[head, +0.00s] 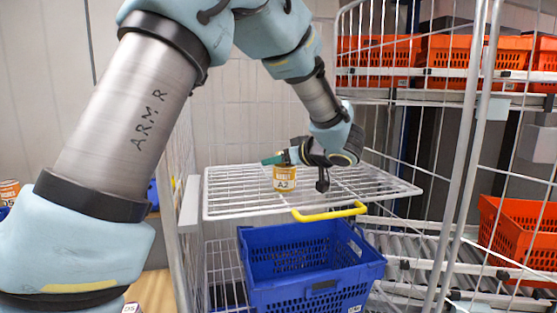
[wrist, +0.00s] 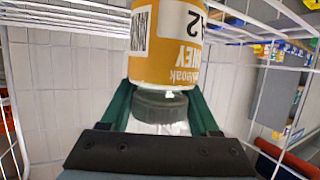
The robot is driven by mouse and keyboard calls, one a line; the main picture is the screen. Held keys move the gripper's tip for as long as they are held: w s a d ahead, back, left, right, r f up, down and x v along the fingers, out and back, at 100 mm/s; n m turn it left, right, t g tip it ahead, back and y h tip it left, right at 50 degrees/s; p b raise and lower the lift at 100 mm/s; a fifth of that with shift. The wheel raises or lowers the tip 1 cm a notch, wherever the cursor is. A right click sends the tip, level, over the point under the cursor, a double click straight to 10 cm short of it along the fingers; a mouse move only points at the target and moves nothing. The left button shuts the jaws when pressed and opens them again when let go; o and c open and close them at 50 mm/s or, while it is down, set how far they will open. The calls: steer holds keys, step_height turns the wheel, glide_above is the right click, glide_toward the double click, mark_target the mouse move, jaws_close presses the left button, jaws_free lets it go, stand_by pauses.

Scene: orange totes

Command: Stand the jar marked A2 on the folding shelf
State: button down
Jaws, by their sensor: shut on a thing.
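The jar marked A2 (head: 284,178) has a yellow-orange and white label and stands upright at the white wire folding shelf (head: 235,205), towards its left half. I cannot tell whether its base touches the wires. My gripper (head: 278,159) comes from the right and its green fingers are shut on the jar's top. In the wrist view the jar (wrist: 167,45) shows its label and a dark lid (wrist: 160,104), with the green fingers of my gripper (wrist: 163,112) on either side of the lid.
Wire cage sides and posts (head: 465,150) flank the shelf on the right. Orange totes (head: 380,50) sit on racks at the right. The shelf's right part is bare.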

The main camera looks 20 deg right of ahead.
steer(key=shift+f, duration=0.1)
steer(key=shift+c, duration=0.6)
jaws_free()
steer(key=b+v, duration=0.2)
steer(key=v, duration=1)
steer(key=shift+b, duration=0.4)
